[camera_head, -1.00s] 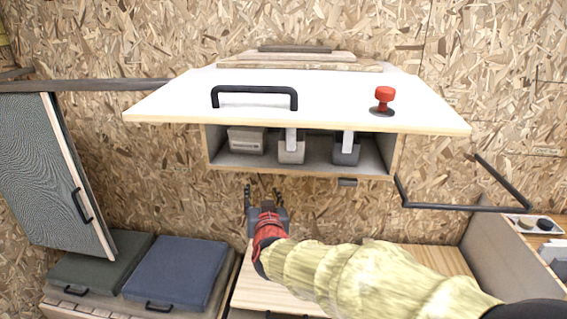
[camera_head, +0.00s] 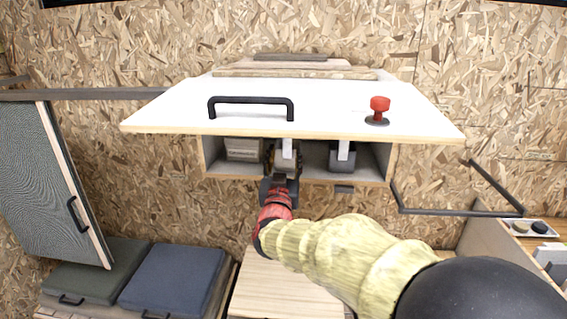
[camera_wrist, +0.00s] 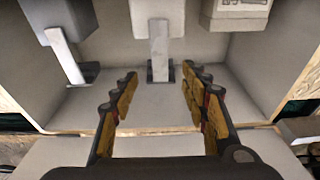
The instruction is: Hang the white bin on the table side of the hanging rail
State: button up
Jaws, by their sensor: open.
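The white bin (camera_head: 285,159) is the middle item in the open box under the white lid, partly hidden by my gripper. Its pale upright hook strip shows above it, and the bin also shows at the top of the wrist view (camera_wrist: 158,12). My gripper (camera_head: 282,165) is at the box's front opening, open and empty. In the wrist view its fingers (camera_wrist: 157,92) lie either side of the line of the white bin's strip; I cannot tell whether they touch it. A dark angled rail (camera_head: 455,212), possibly the hanging rail, is on the wall at right.
A dark grey bin (camera_head: 342,158) with a similar strip stands right of the white bin; a labelled beige box (camera_head: 243,149) stands left. The lid (camera_head: 330,112) overhangs them, with a black handle (camera_head: 250,101) and red knob (camera_head: 379,105). A wooden table (camera_head: 275,285) is below.

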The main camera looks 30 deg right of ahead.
aim_at(287, 149)
jog(key=shift+p+x, duration=0.45)
jog(key=shift+x, duration=4.6)
jog(key=shift+f, duration=0.15)
jog(key=c, duration=1.1)
grip_shut()
jog(key=shift+r+p, duration=0.65)
jog(key=shift+r, duration=0.7)
